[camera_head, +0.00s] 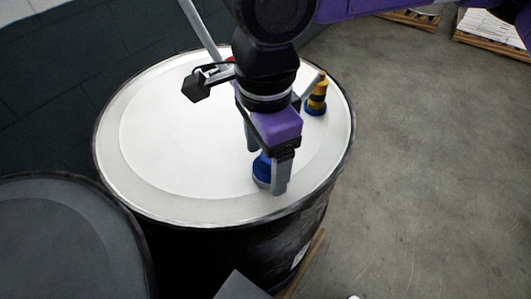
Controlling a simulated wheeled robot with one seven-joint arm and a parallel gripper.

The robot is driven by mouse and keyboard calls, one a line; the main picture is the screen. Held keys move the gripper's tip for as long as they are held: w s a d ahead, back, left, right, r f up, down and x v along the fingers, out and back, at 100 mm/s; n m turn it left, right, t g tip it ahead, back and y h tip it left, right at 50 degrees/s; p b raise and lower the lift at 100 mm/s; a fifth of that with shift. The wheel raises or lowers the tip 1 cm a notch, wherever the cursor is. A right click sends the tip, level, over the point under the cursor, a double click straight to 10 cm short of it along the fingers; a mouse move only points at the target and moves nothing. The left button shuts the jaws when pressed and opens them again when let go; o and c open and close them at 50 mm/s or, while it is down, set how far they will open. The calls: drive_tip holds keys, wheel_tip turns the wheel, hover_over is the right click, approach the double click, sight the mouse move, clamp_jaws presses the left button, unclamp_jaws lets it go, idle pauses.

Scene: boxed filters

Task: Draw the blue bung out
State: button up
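The blue bung (261,168) sits at the near right part of the white drum lid (170,150), partly hidden by my gripper. My gripper (267,166) points down over it. One grey finger is on the near right side of the bung and the other shows behind it, partly covered by the purple gripper body. The bung is between the fingers, but I cannot tell whether they touch it. The bung's lower edge is close to the lid; whether it is seated or raised is hidden.
A yellow and black fitting with a blue base (316,100) stands on the lid to the right. A pale pole (201,30) rises behind the drum's far edge. A dark drum (65,240) stands at the lower left. Concrete floor (430,170) is open on the right.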

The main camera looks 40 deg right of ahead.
sight(265, 158)
drive_tip(key=c, duration=1.2)
drive_tip(key=shift+r, duration=0.15)
drive_tip(key=shift+r, duration=0.2)
drive_tip(key=shift+r+p, duration=0.3)
drive_tip(key=shift+r, duration=0.05)
drive_tip(key=shift+r+p, duration=0.7)
drive_tip(key=shift+r, duration=1)
wheel_tip(265, 158, up, 9)
drive_tip(key=p, duration=0.4)
drive_tip(key=shift+f, duration=0.1)
